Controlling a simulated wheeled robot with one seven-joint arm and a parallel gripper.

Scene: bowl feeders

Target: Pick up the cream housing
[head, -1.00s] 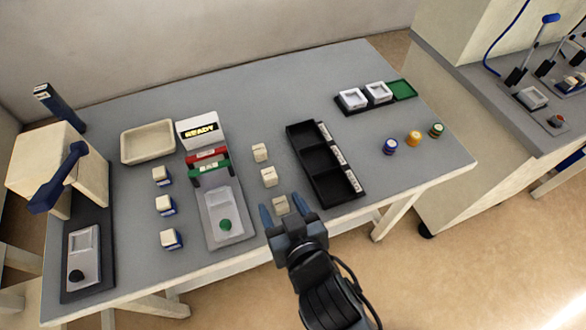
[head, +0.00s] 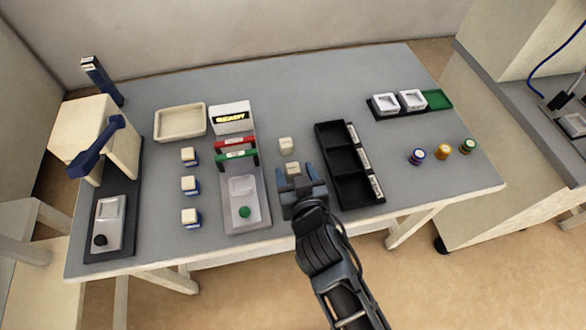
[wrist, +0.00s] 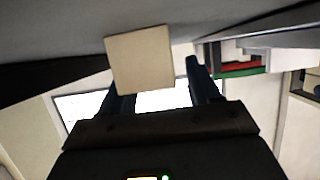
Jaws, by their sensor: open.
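Plain cream housings stand in a row on the grey table, between the button fixture and the black tray. The far one (head: 286,146) is fully in view; the middle one (head: 292,169) is partly covered by my fingers. A third, nearer one is not visible, with my gripper over that spot. My gripper (head: 298,184) is open at the near end of the row, fingers pointing to the far side. In the wrist view, a cream block (wrist: 140,60) shows beyond the fingers, overlapping the left finger; I cannot tell whether it is between them.
The black compartment tray (head: 340,160) is close on the right. The fixture with red and green handles (head: 237,154) is on the left. Several cream-topped blue blocks (head: 190,185) stand farther left. A cream tray (head: 180,122) lies behind. Three coloured spools (head: 442,149) stand at right.

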